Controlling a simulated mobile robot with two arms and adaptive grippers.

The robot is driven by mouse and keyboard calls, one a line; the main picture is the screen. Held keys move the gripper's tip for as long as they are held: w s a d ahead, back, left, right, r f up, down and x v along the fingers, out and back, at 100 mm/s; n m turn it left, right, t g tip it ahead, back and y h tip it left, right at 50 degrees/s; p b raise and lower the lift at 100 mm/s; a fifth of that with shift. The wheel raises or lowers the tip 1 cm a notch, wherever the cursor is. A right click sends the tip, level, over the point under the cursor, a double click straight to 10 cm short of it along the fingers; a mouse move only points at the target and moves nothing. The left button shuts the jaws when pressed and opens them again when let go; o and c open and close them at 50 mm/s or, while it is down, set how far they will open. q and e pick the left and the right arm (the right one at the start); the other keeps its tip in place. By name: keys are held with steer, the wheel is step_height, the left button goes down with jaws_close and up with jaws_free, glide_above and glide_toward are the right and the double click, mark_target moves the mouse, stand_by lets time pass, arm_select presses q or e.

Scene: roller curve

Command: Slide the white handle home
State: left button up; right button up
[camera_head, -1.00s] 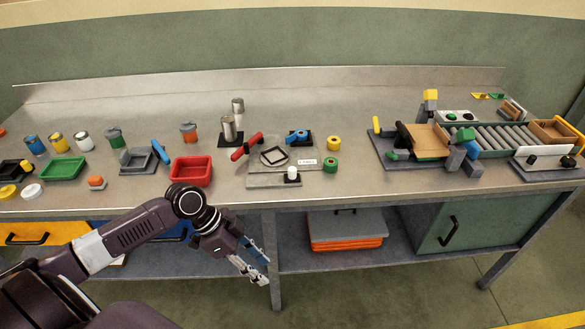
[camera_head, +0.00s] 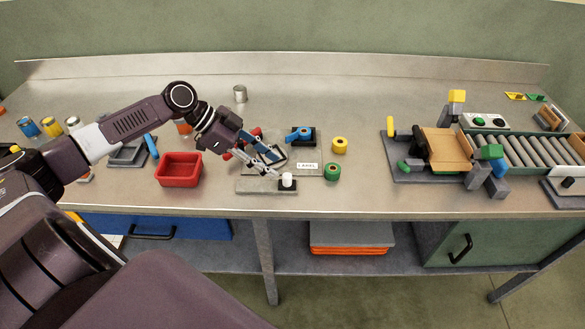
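The white handle (camera_head: 287,179) is a short white knob on a small black block. The block sits at the right end of a low grey rail (camera_head: 258,187) near the front of the bench. My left gripper (camera_head: 279,166) is over the plate just behind the rail, with its fingers angled down and right. Its fingers are spread and nothing shows between them. The fingertips are close to the white handle, up and left of it; whether they touch it I cannot tell. My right gripper is not in view.
A red bin (camera_head: 179,170) stands left of the rail. Behind the rail are a plate with a label (camera_head: 307,166) and a blue part (camera_head: 300,134). Bare bench lies farther right, before the roller station.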

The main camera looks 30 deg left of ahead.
mark_target(286, 175)
arm_select(q)
steer(key=x, duration=0.2)
steer(key=p+x, duration=0.1)
steer(key=shift+s+d, duration=0.2)
steer(key=shift+d, duration=0.25)
steer(key=shift+w+d+f+p, duration=0.25)
steer(key=shift+w+f, duration=0.1)
steer(key=shift+f, duration=0.1)
steer(key=shift+w+d+f+p, duration=0.1)
steer(key=shift+w+d+f, duration=0.2)
steer(key=shift+f, duration=0.15)
steer(key=shift+d+f, duration=0.2)
steer(key=shift+f, duration=0.15)
steer(key=c, duration=0.6)
jaws_close()
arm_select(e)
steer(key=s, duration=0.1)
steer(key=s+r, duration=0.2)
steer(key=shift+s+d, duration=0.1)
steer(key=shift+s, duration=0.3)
